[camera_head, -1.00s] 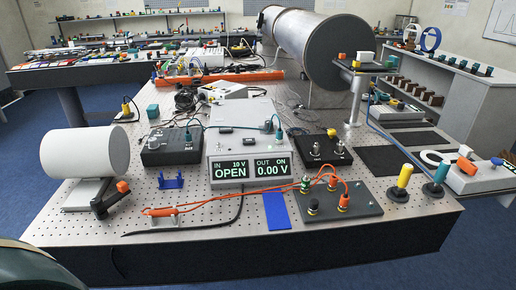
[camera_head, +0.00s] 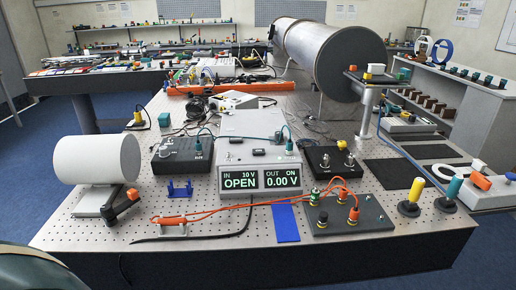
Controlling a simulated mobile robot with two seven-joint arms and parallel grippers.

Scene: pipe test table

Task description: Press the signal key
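I cannot tell which part is the signal key; no readable label names it. A grey meter box (camera_head: 258,160) stands mid-table, its screens reading "IN 10 V OPEN" and "OUT ON 0.00 V". A black control box (camera_head: 332,161) with small knobs stands to its right, another black box (camera_head: 183,155) to its left. A dark plate (camera_head: 345,217) with several plugs and orange leads lies at the front right. A black lever with an orange end (camera_head: 121,206) sits by the white cylinder (camera_head: 97,163). Neither gripper shows.
Yellow (camera_head: 411,195) and teal (camera_head: 450,190) upright pegs stand at the front right edge. A blue strip (camera_head: 285,223) and an orange-handled lead (camera_head: 172,220) lie near the front edge. Bare perforated tabletop shows at the front left.

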